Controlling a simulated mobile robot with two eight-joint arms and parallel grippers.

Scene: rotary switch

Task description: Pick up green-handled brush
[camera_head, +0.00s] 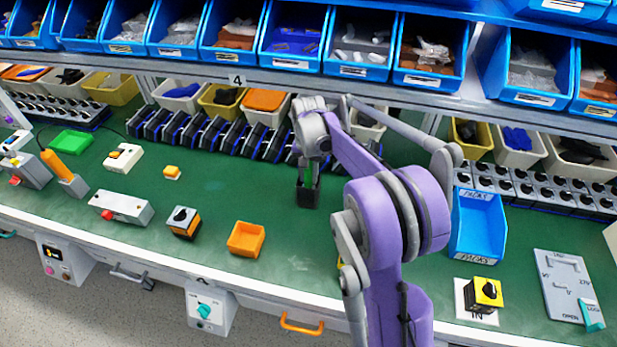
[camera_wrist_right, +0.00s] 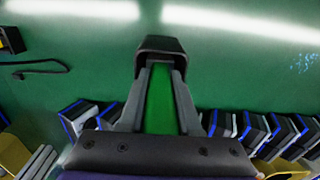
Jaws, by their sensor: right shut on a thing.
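My right gripper (camera_head: 308,192) hangs over the green bench top, near its middle, fingers pointing down. It also shows in the right wrist view (camera_wrist_right: 160,68), its two grey fingers close together. A bright green strip, seemingly the handle of the green-handled brush (camera_wrist_right: 160,103), lies between the fingers. A dark block sits at the fingertips; I cannot tell whether it is brush or finger pads. In the head view the brush itself is not clear. My left gripper is not in view.
An orange tray (camera_head: 246,240) and a rotary switch box (camera_head: 184,222) stand left of the gripper. A blue bin (camera_head: 477,226), a yellow-black switch (camera_head: 484,293) and a grey plate (camera_head: 568,287) are at right. Dark racks (camera_head: 205,131) and parts bins line the back.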

